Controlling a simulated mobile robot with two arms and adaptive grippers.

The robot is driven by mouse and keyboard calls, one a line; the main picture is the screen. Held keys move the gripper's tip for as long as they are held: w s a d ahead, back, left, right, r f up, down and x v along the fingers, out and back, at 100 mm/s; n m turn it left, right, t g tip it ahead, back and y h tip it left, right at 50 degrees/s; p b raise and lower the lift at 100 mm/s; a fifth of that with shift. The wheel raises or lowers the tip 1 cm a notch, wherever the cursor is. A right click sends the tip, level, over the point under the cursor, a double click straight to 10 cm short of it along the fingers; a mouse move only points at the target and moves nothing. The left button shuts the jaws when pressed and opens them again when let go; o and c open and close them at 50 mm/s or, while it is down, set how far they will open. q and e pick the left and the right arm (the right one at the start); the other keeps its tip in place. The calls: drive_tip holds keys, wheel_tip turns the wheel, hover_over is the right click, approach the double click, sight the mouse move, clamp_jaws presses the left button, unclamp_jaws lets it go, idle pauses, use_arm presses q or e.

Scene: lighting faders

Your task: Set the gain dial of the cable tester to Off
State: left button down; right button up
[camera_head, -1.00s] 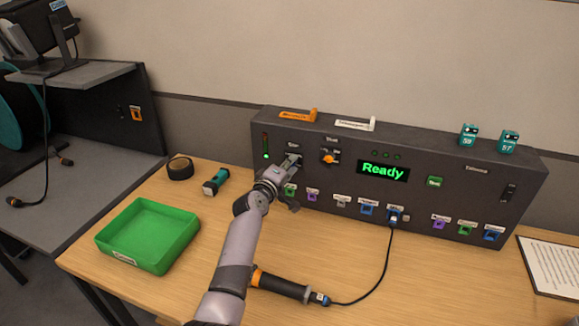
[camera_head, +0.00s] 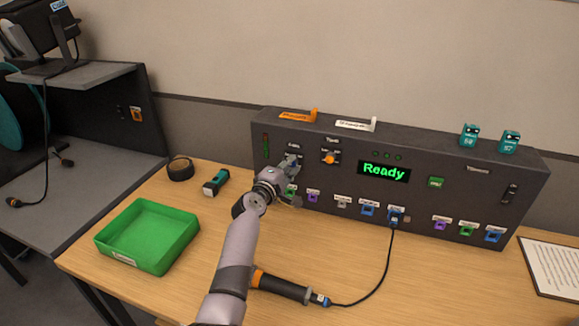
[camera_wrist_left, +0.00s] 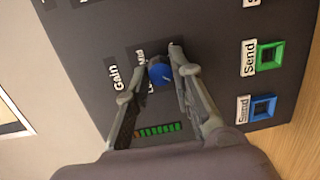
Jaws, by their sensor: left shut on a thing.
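The cable tester (camera_head: 440,185) is a long dark box at the back of the table, and its display reads "Ready". The gain dial (camera_wrist_left: 160,74) is a blue knob under the "Gain" label in the left wrist view. My left gripper (camera_wrist_left: 158,66) has its two fingers on either side of the knob, shut on it. In the head view my left gripper (camera_head: 289,163) is at the tester's left end and hides the dial. The dial's pointer position cannot be made out. My right gripper is not in view.
An orange-knobbed dial (camera_head: 329,158) sits just right of my gripper. Coloured ports line the tester's lower front, one with a plugged cable. A green tray (camera_head: 150,236), a black tape roll (camera_head: 180,168) and a handled tool (camera_head: 282,287) lie on the table.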

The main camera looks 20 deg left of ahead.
use_arm(q)
drive_tip(key=shift+f, duration=0.1)
drive_tip(key=c, duration=1.4)
unclamp_jaws()
drive_tip(key=s+a, duration=0.1)
drive_tip(key=s, duration=1)
drive_tip(key=shift+s+a+r, duration=0.35)
drive_tip(key=shift+s+r, duration=0.05)
drive_tip(key=shift+r, duration=0.05)
drive_tip(key=shift+s+f, duration=0.1)
